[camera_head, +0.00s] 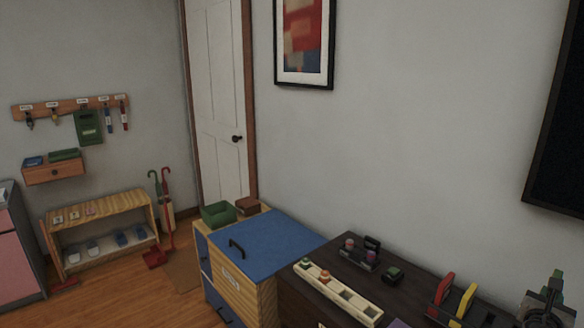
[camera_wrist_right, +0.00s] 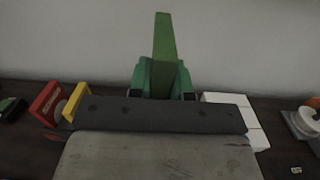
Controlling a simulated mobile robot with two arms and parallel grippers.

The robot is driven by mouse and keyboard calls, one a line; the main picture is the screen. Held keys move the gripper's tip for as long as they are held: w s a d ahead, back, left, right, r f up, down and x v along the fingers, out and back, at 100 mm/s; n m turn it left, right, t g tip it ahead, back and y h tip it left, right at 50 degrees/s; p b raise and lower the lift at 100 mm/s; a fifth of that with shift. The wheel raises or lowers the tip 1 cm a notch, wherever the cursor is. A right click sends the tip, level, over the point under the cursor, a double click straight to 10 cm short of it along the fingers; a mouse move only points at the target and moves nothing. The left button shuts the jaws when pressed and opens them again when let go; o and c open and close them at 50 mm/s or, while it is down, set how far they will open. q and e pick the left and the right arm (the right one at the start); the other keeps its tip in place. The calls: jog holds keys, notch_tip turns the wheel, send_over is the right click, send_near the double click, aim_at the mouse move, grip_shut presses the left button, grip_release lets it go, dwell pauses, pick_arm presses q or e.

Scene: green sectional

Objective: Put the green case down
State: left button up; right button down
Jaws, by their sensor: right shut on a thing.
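The green case (camera_wrist_right: 165,45) stands out as an upright green slab in the middle of the right wrist view. My right gripper (camera_wrist_right: 164,82) is shut on it, with a finger on either side of its lower part. The case is over or near the dark cabinet top (camera_wrist_right: 285,150); whether it touches is hidden behind my gripper's body. In the head view, my right gripper (camera_head: 549,292) shows at the lower right edge, and the case is hard to make out there. My left gripper is not in view.
Red (camera_head: 441,287) and yellow (camera_head: 466,300) upright pieces stand left of my right gripper. A small dark green object (camera_head: 392,275), a cream tray with slots (camera_head: 338,293) and a dark caddy (camera_head: 358,256) are farther left. A white box (camera_wrist_right: 236,116) is just right of the case.

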jog(key=s+a+f+n+t+y+b, duration=0.1)
jog(key=s+a+f+n+t+y, duration=0.2)
jog(key=a, duration=0.5)
jog(key=s+a+f+n+y+b, duration=0.15)
jog(key=a+f, duration=0.25)
jog(key=a, duration=0.5)
jog(key=s+a+f+n+t+y+b, duration=0.1)
jog(key=s+a+f+n+t+y, duration=0.2)
jog(key=a, duration=0.5)
jog(key=s+a+r+n+y+b, duration=0.2)
jog(key=s+a+y, duration=0.4)
jog(key=s+a, duration=0.6)
jog(key=a, duration=0.2)
jog(key=shift+s+a+r, duration=0.2)
jog(key=shift+a+r, duration=0.05)
jog(key=shift+a, duration=0.15)
